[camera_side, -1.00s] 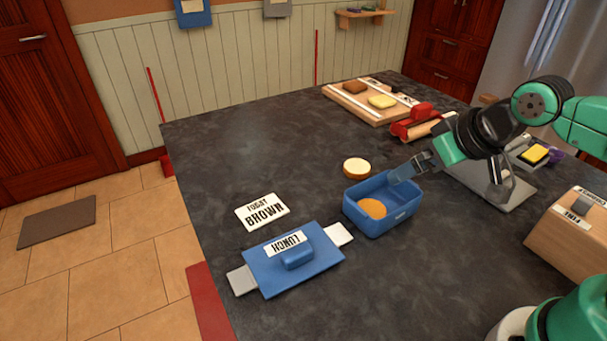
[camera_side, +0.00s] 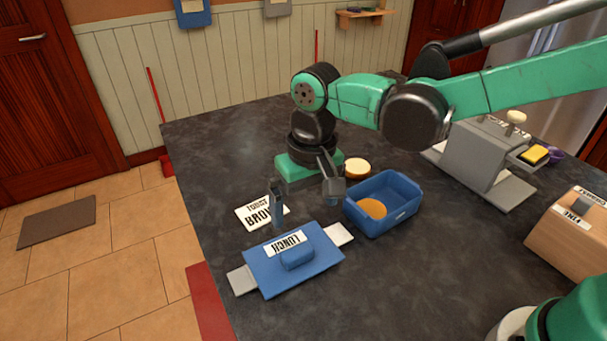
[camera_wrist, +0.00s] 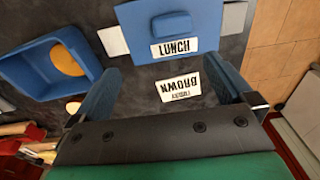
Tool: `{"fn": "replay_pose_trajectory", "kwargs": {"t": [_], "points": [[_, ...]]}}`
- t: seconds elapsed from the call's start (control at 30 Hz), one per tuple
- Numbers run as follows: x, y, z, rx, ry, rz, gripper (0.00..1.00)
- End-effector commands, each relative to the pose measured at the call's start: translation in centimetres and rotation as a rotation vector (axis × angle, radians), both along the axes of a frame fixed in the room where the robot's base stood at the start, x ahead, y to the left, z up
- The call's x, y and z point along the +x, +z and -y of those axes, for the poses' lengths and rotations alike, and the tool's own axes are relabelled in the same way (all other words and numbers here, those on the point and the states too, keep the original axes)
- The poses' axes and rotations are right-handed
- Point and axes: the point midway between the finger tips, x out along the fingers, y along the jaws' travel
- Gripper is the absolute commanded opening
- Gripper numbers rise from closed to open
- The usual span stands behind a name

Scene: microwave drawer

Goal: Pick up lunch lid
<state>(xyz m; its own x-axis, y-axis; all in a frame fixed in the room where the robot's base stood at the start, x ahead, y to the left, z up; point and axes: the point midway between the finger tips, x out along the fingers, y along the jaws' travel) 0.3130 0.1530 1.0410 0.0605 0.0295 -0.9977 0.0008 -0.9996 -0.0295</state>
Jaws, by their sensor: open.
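The lunch lid (camera_side: 316,266) is a flat blue panel with a raised blue handle (camera_side: 297,258) and a white LUNCH label. It lies on the dark table, over light grey pieces that stick out on two sides. In the wrist view the lid (camera_wrist: 205,15) is at the top, beyond my fingertips. My gripper (camera_side: 305,195) is open and empty, pointing down above the table behind the lid, near the BROWN card. In the wrist view my gripper (camera_wrist: 170,85) has its fingers spread wide with the card between them.
A blue open box (camera_side: 408,213) with an orange-tan round piece inside stands right of the lid. A bread-like round (camera_side: 357,168) lies behind it. The white BROWN card (camera_side: 250,213) is partly hidden by my finger. A grey slicer-like device (camera_side: 480,160) and wooden block (camera_side: 570,235) stand at right.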

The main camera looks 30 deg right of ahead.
Motion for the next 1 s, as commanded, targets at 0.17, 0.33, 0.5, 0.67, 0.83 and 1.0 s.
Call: {"fn": "replay_pose_trajectory", "kwargs": {"t": [0.17, 0.33, 0.5, 0.67, 0.83, 1.0], "points": [[0.0, -1.6, -2.0, -0.026, 0.001, -0.055, 1.00], [-0.1, -3.0, -2.2, -0.031, -0.001, -0.063, 1.00], [-0.1, -5.3, -2.2, -0.031, -0.001, -0.061, 1.00], [-0.1, -6.9, -2.2, -0.030, -0.001, -0.060, 1.00], [-0.1, -7.3, -2.1, -0.030, -0.001, -0.059, 1.00], [-0.1, -7.3, -2.1, -0.030, 0.000, -0.059, 0.94]]}}
